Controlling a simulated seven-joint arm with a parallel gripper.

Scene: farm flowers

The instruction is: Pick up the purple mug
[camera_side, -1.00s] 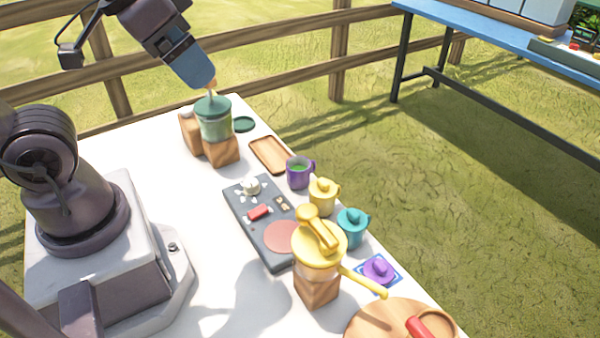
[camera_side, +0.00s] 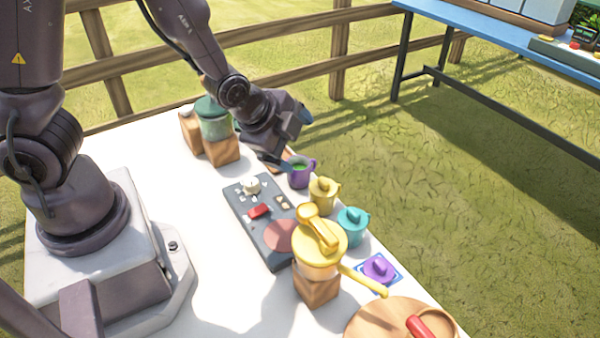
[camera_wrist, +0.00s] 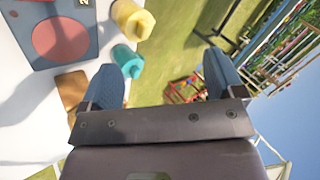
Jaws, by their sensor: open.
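The purple mug (camera_side: 300,172) stands upright near the table's right edge, with green contents and its handle to the right. Its upper left is close to my gripper (camera_side: 286,142), which is open and empty just above and behind it. One finger reaches down beside the mug's left rim; I cannot tell if it touches. In the wrist view both blue fingers of my gripper (camera_wrist: 165,82) are spread wide with nothing between them, and the purple mug is not visible there.
A yellow lidded mug (camera_side: 323,196) and a teal lidded mug (camera_side: 352,227) stand in line in front of the purple mug. A dark control board (camera_side: 240,211) lies to the left.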

